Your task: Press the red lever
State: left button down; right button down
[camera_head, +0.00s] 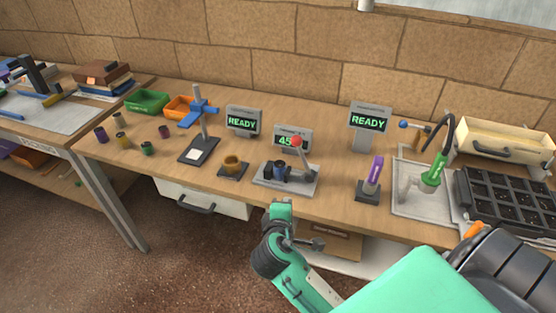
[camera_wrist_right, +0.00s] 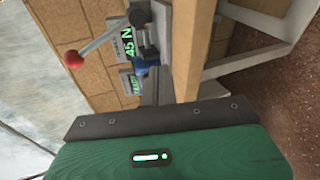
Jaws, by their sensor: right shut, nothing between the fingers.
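The red lever (camera_head: 296,141) is a grey arm with a red ball on top. It stands up on a small press with a grey base plate (camera_head: 300,188). In the right wrist view the red ball (camera_wrist_right: 73,60) and its arm show at upper left. A blue cylinder (camera_head: 279,168) sits in the press. A display (camera_head: 283,142) behind it reads 45 N, partly covered by the lever. My right gripper (camera_head: 281,206) is shut and empty, in front of the table edge, below and apart from the lever. My left gripper is not in view.
A brown cup on a stand (camera_head: 232,166) is left of the press, and a purple-handled tool (camera_head: 374,172) is right of it. Two displays (camera_head: 243,121) (camera_head: 369,122) read READY. A black compartment tray (camera_head: 508,202) is at right. Open table lies between press and purple tool.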

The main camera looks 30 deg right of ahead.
aim_at(304, 159)
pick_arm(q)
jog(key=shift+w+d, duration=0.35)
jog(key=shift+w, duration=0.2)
pick_arm(e)
jog(key=w+r+n+t+h, duration=0.2)
jog(key=w+r+n, duration=0.1)
jog(key=w+r, duration=0.1)
jog(key=shift+w+a+r+t, duration=0.35)
jog(key=shift+a+r, duration=0.1)
jog(key=shift+r, duration=0.45)
